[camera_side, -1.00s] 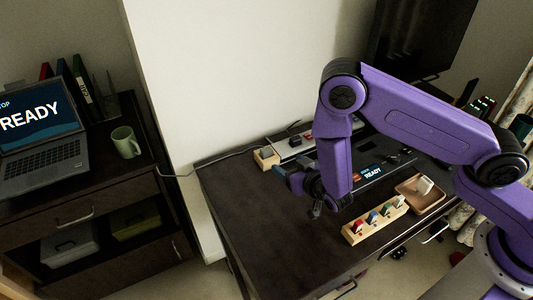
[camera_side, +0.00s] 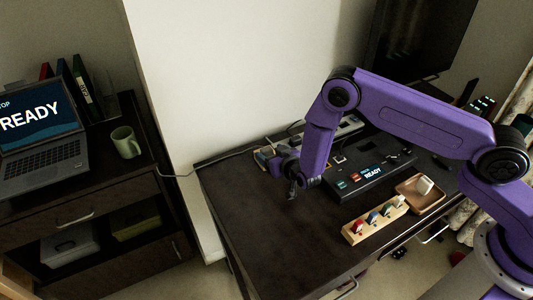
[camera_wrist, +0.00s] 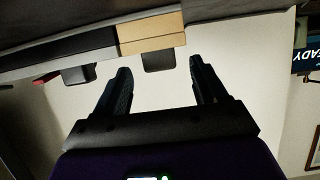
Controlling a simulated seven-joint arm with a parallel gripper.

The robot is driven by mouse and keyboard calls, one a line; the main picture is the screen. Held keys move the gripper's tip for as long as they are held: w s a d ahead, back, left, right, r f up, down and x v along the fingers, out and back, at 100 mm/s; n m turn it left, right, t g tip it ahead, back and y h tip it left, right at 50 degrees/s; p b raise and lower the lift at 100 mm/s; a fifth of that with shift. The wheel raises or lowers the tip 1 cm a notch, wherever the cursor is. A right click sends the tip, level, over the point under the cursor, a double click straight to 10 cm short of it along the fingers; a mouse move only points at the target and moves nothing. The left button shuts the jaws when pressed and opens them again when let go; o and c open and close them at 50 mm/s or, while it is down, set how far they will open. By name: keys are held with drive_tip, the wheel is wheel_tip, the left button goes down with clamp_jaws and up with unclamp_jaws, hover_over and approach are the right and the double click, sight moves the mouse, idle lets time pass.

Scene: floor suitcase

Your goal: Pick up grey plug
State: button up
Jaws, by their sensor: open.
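My gripper (camera_wrist: 160,82) is open in the wrist view, with its two dark fingers apart. A small dark grey plug-like piece (camera_wrist: 158,61) stands out from a wooden block (camera_wrist: 150,33), between the fingertips and slightly beyond them. It looks like the grey plug, and I see no contact. In the side view my gripper (camera_side: 266,157) is low over the desk's back left corner, covering most of the same wooden block. The plug cannot be made out there.
A long strip (camera_side: 347,124) lies behind, and a dark panel reading READY (camera_side: 372,172) lies to the right. A wooden rack (camera_side: 352,238) with coloured plugs and a wooden tray (camera_side: 432,203) with a pale block are at the front right. The desk's front left is clear.

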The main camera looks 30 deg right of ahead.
drive_tip(key=shift+w+f, duration=0.25)
drive_tip(key=shift+w, duration=0.4)
drive_tip(key=c, duration=1.1)
drive_tip(key=shift+c, duration=0.2)
drive_tip(key=shift+r, duration=0.1)
